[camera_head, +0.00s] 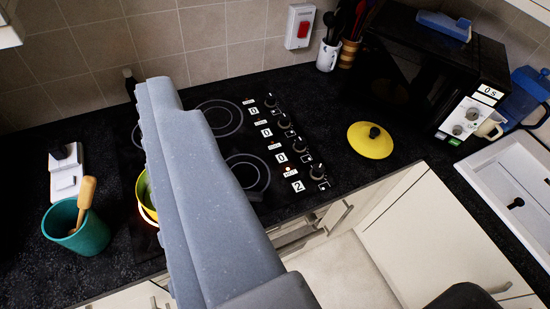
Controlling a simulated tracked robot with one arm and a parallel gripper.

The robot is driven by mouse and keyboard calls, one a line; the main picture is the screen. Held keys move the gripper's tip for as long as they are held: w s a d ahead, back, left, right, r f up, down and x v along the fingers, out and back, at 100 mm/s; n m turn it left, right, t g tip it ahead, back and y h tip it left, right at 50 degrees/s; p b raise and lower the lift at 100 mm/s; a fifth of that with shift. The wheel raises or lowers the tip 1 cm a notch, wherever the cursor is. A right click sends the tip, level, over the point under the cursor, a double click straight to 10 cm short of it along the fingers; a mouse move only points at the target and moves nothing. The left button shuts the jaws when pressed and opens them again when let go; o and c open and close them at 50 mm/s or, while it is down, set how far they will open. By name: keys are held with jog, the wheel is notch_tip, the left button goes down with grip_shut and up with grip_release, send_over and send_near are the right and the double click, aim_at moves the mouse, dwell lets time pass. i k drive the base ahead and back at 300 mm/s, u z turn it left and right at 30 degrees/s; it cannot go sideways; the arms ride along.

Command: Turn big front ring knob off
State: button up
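The black hob (225,150) is set in the dark worktop, with a row of black knobs along its right side. Small white displays beside the knobs read 0, except the one by the nearest knob (316,172), which reads 2 (297,187). An orange light glows near that display. The small labels are too small to read. My gripper (165,110) appears as a long grey part crossing the hob's left side, left of the knobs and apart from them in the picture. It hides part of the hob. Its opening cannot be made out.
A yellow and red-rimmed pan or bowl (147,206) is partly hidden behind my gripper. A teal pot (77,228) with a wooden-handled tool stands left. A yellow lid (370,141) lies right of the knobs. A microwave (440,75) and white sink (510,180) are further right.

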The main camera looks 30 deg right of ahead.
aim_at(317, 173)
jog(key=u, duration=2.05)
jog(key=k, duration=1.05)
jog(key=z, duration=1.6)
jog(key=i, duration=0.95)
jog(key=z, duration=0.05)
